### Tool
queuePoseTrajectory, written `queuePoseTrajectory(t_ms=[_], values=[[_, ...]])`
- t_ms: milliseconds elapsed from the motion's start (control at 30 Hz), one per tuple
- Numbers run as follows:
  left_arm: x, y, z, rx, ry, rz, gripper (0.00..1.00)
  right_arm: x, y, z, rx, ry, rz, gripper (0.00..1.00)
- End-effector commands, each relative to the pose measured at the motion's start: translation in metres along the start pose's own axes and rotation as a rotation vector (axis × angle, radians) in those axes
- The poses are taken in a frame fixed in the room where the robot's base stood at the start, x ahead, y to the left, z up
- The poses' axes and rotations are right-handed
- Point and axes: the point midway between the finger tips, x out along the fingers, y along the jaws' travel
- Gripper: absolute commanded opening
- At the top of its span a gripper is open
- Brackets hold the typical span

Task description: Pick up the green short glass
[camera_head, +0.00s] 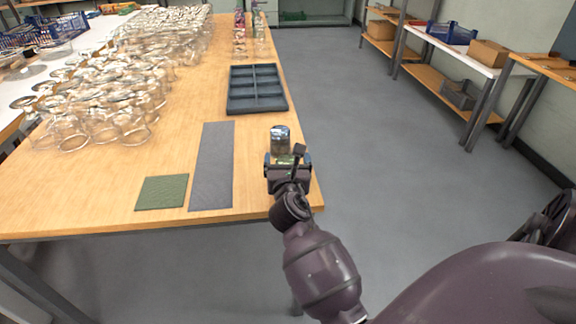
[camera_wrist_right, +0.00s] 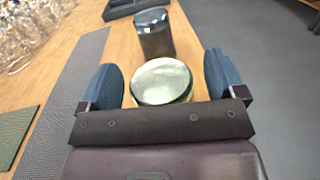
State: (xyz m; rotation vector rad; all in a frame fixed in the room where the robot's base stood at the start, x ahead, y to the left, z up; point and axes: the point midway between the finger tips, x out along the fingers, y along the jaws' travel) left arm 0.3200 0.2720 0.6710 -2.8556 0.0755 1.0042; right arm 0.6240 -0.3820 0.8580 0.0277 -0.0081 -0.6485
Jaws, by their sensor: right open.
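The green short glass (camera_wrist_right: 160,82) stands on the table between the spread fingers of my right gripper (camera_wrist_right: 162,78) in the right wrist view. Gaps show between the glass and both blue finger pads, and its lower part is hidden by the gripper. In the head view, the right gripper (camera_head: 288,161) is over the right edge area of the table and hides most of the green glass (camera_head: 285,159). My left gripper is not in view.
A smoky grey glass (camera_head: 280,139) stands just beyond the green one; it also shows in the right wrist view (camera_wrist_right: 154,35). A dark compartment tray (camera_head: 256,106), a long grey mat (camera_head: 212,165) and a green mat (camera_head: 162,192) lie on the table (camera_head: 185,125). Many clear glasses (camera_head: 130,125) crowd the left.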

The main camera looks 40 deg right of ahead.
Motion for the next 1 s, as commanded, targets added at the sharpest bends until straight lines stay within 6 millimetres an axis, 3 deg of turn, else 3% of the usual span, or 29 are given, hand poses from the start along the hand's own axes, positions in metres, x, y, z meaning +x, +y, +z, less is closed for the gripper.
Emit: queuePoseTrajectory(t_ms=[267,633,867,1000], values=[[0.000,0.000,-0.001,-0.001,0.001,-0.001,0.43,0.000,0.000,0.001,0.000,0.000,0.000,0.86],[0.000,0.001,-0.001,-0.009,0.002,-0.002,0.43,0.000,0.000,0.000,0.000,0.000,0.000,0.30],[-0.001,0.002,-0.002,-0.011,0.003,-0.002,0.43,0.000,0.000,0.002,0.000,-0.002,0.000,0.30],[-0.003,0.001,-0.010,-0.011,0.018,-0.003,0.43,0.000,0.001,0.013,0.004,-0.006,0.000,0.30]])
